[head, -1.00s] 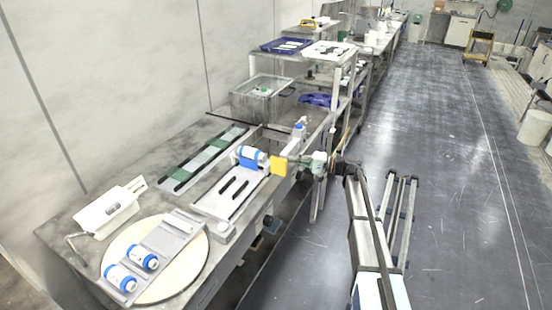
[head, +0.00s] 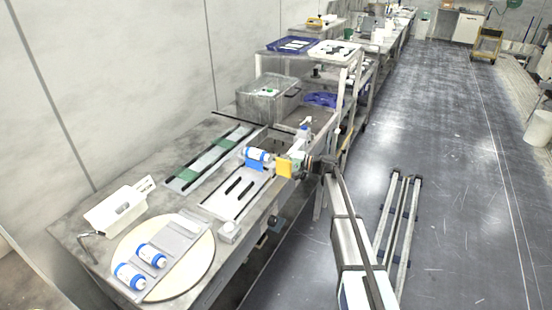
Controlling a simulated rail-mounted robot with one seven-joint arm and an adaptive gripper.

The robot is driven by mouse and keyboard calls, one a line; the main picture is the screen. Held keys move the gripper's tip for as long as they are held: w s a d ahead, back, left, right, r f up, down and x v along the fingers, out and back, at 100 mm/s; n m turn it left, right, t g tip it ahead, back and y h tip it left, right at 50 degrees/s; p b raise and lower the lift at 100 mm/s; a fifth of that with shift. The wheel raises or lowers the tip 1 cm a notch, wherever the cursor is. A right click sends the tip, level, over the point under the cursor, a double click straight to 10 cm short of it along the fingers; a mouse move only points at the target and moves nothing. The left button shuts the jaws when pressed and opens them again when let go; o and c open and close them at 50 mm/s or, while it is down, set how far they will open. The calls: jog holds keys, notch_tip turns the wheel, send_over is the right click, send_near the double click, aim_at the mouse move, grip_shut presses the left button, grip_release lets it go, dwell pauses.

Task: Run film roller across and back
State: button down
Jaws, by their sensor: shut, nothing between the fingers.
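A white roller with blue end bands (head: 257,155) sits on a blue support at the far end of a slotted pale plate (head: 222,205) on the bench; I take it for the film roller. A long strip with green patches (head: 210,158) lies left of the plate. A yellow block (head: 284,167) stands just right of the roller. My gripper (head: 299,164) is shut and empty, right beside the yellow block at the bench's right edge. Its fingertips are too small to tell whether they touch the block.
A round cream platen (head: 196,268) carries a grey plate with two blue-banded white cylinders (head: 140,265). A clear bin (head: 266,98) and a shelf with a blue tray (head: 290,46) stand behind. The floor at right is mostly open.

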jog(key=shift+s, duration=0.15)
jog(key=s+a+b, duration=0.2)
jog(key=s, duration=0.3)
jog(key=s+a+b, duration=0.3)
jog(key=s, duration=0.3)
jog(key=s+a+b, duration=0.2)
jog(key=s+b, duration=0.1)
jog(key=s, duration=0.2)
jog(key=shift+s+a+f, duration=0.1)
jog(key=shift+s+a, duration=0.1)
jog(key=shift+s, duration=0.1)
jog(key=shift+s+a, duration=0.3)
jog(key=shift+s, duration=0.25)
